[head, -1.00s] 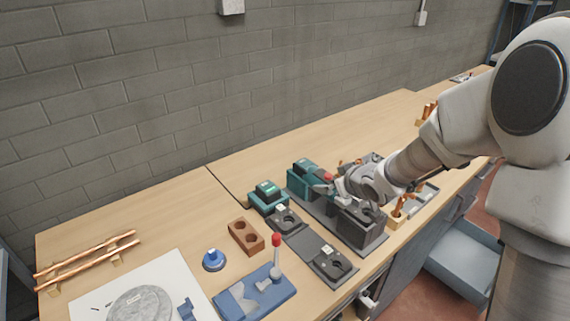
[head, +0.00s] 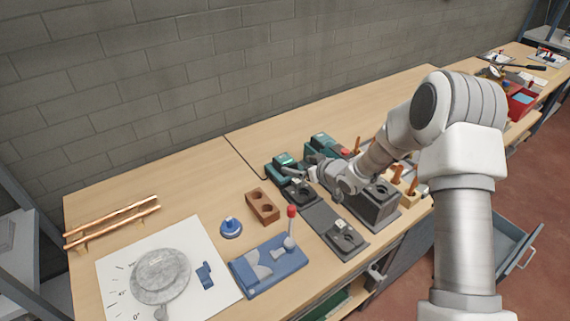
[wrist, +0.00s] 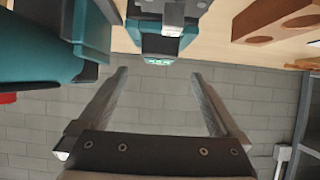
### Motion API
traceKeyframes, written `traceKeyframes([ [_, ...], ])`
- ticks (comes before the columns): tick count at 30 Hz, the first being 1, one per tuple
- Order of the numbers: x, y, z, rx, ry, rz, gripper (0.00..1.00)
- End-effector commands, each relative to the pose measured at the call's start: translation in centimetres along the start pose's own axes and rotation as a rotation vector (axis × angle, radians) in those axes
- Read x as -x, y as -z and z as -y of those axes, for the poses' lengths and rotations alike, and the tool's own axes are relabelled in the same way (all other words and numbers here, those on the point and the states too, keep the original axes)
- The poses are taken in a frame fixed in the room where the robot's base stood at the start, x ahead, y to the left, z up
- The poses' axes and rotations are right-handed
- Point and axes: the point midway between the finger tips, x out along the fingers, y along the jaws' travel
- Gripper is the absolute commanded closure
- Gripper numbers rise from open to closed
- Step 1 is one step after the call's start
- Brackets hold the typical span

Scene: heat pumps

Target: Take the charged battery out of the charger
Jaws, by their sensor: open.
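The teal and dark charger (head: 282,172) stands on the bench at the left end of the row of devices, with a green light on its top. A dark block, seemingly the battery (head: 287,159), sits on it; where one ends and the other begins is hard to tell. In the wrist view the charger with its lit green display (wrist: 158,61) is straight ahead, between the lines of the two fingers. My gripper (head: 296,170) is open and empty beside the charger's right side in the head view; its fingers (wrist: 159,76) show apart in the wrist view.
A larger teal device (head: 322,147) stands close to the right of the charger and looms at left in the wrist view (wrist: 55,48). A brown block with holes (head: 262,206), a blue knob (head: 231,228) and dark trays (head: 335,232) lie nearer.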

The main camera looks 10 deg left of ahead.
Motion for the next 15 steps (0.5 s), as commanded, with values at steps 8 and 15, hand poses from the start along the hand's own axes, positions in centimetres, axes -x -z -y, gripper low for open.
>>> traceKeyframes([
  [8,-3.8,0.0,0.0,0.0,0.0,0.001,0.0],
  [15,-5.0,0.1,0.0,0.0,0.0,0.001,0.0],
])
